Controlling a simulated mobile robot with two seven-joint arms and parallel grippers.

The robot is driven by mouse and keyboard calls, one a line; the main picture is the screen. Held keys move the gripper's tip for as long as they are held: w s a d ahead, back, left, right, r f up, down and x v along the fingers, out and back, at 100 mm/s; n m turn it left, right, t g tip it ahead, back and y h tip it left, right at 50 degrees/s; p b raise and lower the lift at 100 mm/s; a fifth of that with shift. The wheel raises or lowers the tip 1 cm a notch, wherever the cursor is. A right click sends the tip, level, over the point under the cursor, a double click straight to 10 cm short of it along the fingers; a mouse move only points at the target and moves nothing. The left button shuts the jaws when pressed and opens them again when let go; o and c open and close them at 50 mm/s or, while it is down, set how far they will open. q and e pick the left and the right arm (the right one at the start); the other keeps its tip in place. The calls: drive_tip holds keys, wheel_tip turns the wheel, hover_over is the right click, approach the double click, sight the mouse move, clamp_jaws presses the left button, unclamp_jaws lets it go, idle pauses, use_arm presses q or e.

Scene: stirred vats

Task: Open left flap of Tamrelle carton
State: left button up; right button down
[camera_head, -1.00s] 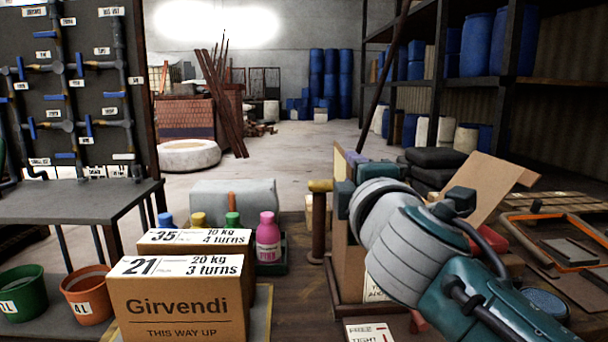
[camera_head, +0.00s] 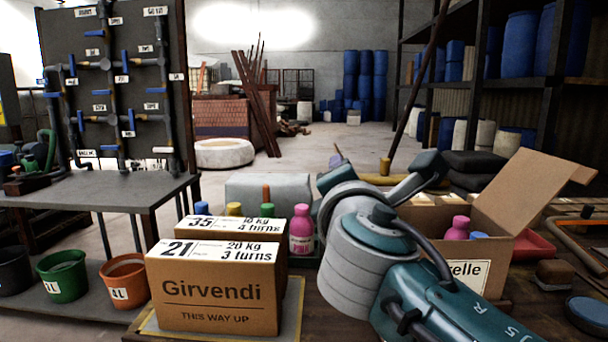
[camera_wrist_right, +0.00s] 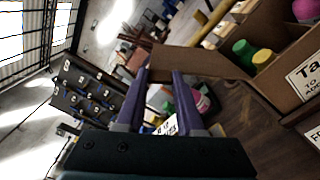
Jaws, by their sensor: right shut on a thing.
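The Tamrelle carton (camera_head: 470,262) stands at the right, partly behind my right arm. Its label ends in "elle", and its right flap (camera_head: 523,190) leans open outward. Pink and blue-capped bottles show inside. In the right wrist view the carton (camera_wrist_right: 285,65) is at the right, with green and yellow caps inside. Its left flap (camera_wrist_right: 205,62) reaches out left to my right gripper (camera_wrist_right: 161,72), which is shut on it near its outer end. In the head view the right gripper's purple tips (camera_head: 336,160) show small behind the wrist, and the left flap is hidden. My left gripper is out of view.
Two Girvendi-type cartons (camera_head: 215,300) sit left of my arm, with capped bottles and a pink bottle (camera_head: 301,230) behind. Green (camera_head: 62,275) and orange (camera_head: 125,280) buckets stand at the left below a grey table (camera_head: 95,195). A red tray (camera_head: 535,245) lies right of the carton.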

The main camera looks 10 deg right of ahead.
idle(0.3)
drive_tip(key=c, duration=0.5)
unclamp_jaws()
drive_tip(key=p+v, duration=0.1)
drive_tip(key=v, duration=0.9)
drive_tip(key=shift+d+p, duration=0.1)
drive_tip(key=shift+p, duration=0.25)
